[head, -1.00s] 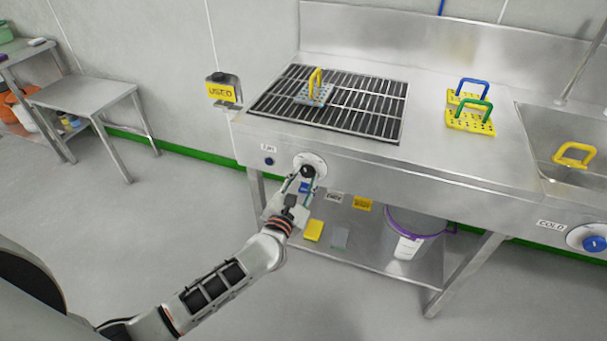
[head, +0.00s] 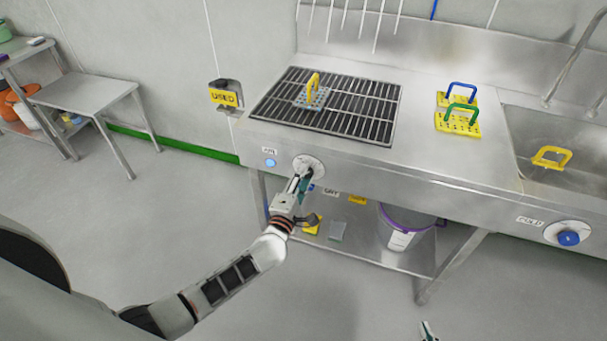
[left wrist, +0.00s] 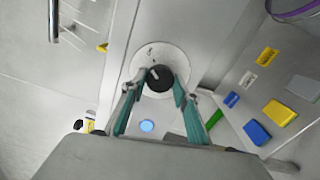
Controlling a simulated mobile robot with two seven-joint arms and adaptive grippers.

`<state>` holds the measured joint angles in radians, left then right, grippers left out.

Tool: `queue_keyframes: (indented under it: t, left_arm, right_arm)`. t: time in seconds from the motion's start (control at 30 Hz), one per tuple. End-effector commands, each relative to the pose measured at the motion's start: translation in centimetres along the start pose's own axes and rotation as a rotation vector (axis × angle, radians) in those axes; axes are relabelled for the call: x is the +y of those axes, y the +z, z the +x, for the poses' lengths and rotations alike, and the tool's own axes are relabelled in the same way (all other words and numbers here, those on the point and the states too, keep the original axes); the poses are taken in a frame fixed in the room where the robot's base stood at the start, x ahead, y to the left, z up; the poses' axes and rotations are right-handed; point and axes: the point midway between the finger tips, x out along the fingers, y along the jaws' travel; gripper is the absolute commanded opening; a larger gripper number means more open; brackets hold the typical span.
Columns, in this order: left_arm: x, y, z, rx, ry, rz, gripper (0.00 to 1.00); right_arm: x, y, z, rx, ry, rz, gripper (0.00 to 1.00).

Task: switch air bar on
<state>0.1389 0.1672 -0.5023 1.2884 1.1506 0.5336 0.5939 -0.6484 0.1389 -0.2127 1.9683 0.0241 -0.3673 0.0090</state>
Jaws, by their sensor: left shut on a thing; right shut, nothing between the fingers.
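The black air knob (left wrist: 158,78) sits on a round white dial plate (head: 317,164) on the bench front, below the slatted grille (head: 345,112). My left gripper (head: 305,179) is shut on the knob, with a teal finger on each side in the left wrist view. The knob's pale pointer mark is tilted there. A round indicator (head: 269,163) under the "AIR" label glows light blue. Several thin white streaks (head: 345,20) hang above the grille at the back. My right gripper (head: 429,331) barely shows at the bottom edge, shut and empty.
A yellow-handled perforated block (head: 313,92) stands on the grille. Blue- and green-handled yellow blocks (head: 458,122) stand right of it, near the sink (head: 560,135). A blue "COLD" knob (head: 569,238) is far right. A bucket (head: 405,228) stands on the lower shelf.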

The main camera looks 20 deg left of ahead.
Motion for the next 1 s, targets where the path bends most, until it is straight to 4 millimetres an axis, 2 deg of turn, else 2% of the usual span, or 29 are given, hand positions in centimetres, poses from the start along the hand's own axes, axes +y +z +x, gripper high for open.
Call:
queue_keyframes:
  t: [0.4,0.93,0.97,1.0]
  left_arm:
    - [-0.09,0.02,-0.06,0.000,-0.002,0.174,0.09]
    - [-0.14,-0.01,-0.06,0.000,-0.002,0.197,0.09]
    - [-0.14,-0.02,-0.06,0.000,-0.002,0.197,0.35]
    - [-0.13,-0.01,-0.06,0.000,-0.002,0.197,0.46]
  right_arm:
    - [0.14,-0.59,-0.58,-0.007,0.000,-0.001,0.00]
    - [0.14,-0.62,-0.62,-0.008,0.000,-0.001,0.00]
    - [0.14,-0.66,-0.62,-0.007,0.000,-0.001,0.00]
    - [0.15,-0.72,-0.63,-0.006,0.000,-0.001,0.00]
